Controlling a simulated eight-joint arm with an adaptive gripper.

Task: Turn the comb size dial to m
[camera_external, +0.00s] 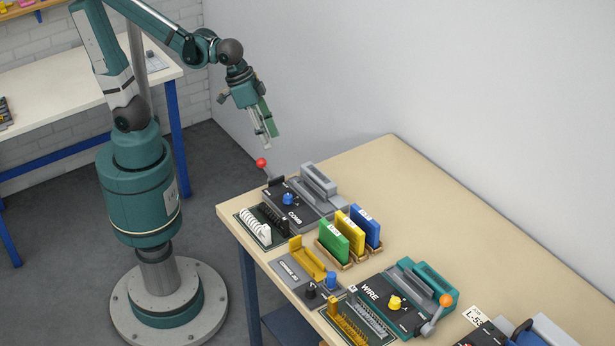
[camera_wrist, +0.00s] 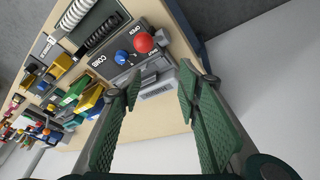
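The comb machine (camera_external: 310,205) is a dark grey unit marked COMB at the table's far left corner. Its blue dial (camera_external: 288,199) sits on the top panel; the letters around it are too small to read, so its setting cannot be told. In the wrist view the blue dial (camera_wrist: 122,57) shows beside a red lever ball (camera_wrist: 143,42). My gripper (camera_external: 266,140) hangs above and behind the machine, clear of the dial and lever. In the wrist view my gripper (camera_wrist: 160,80) has its two green padded fingers apart, with nothing between them.
The red ball lever (camera_external: 261,162) rises at the machine's back left. Green, yellow and blue upright blocks (camera_external: 350,231) stand to its right. A teal WIRE machine (camera_external: 405,297) with a yellow knob stands farther right. The table's back strip (camera_external: 430,210) is bare, before a wall.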

